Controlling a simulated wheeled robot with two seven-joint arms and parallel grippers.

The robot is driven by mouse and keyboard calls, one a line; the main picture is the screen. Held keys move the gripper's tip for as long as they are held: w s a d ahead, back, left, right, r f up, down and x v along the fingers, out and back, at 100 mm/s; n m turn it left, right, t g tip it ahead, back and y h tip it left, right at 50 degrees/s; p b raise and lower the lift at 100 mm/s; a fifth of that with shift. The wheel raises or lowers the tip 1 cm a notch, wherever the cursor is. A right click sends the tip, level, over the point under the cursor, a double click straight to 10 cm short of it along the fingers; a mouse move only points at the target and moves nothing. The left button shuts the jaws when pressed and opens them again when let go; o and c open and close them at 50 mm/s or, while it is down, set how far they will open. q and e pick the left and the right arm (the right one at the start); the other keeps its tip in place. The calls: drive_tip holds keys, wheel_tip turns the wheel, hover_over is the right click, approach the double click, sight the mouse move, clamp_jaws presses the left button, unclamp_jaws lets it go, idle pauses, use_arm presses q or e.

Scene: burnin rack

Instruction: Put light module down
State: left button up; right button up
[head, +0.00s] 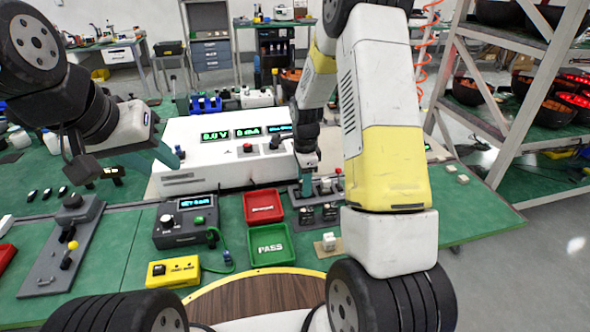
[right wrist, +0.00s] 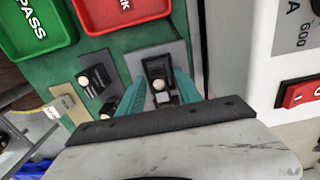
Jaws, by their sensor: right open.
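The light module (right wrist: 158,72), a small dark block with a pale round dome, sits on a grey plate (right wrist: 178,52) in the right wrist view. My right gripper (right wrist: 150,92) is open, with one teal finger on each side of the module; contact cannot be told. In the head view my right gripper (head: 306,180) is low over the grey fixture in front of the white test console (head: 210,165), and partly hides the spot. My left gripper (head: 122,165) is open and empty, with its fingers wide apart, over the left of the bench.
A red tray (head: 263,194) and a green PASS tray (head: 270,232) lie left of the fixture. Dark modules (head: 305,217) and a beige block (head: 329,242) are close in front. A grey meter (head: 184,222) and yellow box (head: 173,272) stand further left.

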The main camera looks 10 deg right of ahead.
drive_tip(key=s+r+n+t, duration=0.1)
drive_tip(key=s+r+n, duration=0.15)
drive_tip(key=r, duration=0.75)
drive_tip(key=s+r+n+t, duration=0.1)
drive_tip(key=s+r+n, duration=0.15)
drive_tip(key=r, duration=0.75)
drive_tip(key=s+r+n+t, duration=0.1)
drive_tip(key=s+r+n, duration=0.2)
drive_tip(key=s, duration=0.3)
drive_tip(key=s+a+r+n+t+y, duration=0.1)
drive_tip(key=s+r+n, duration=0.2)
drive_tip(key=s+n, duration=0.2)
drive_tip(key=s+a+r+n+t+y, duration=0.1)
drive_tip(key=s+r+n+t, duration=0.1)
drive_tip(key=s+n, duration=0.3)
drive_tip(key=s+r, duration=0.1)
drive_tip(key=s, duration=0.2)
drive_tip(key=shift+s, duration=0.15)
drive_tip(key=shift+a, duration=0.1)
drive_tip(key=shift+c, duration=0.2)
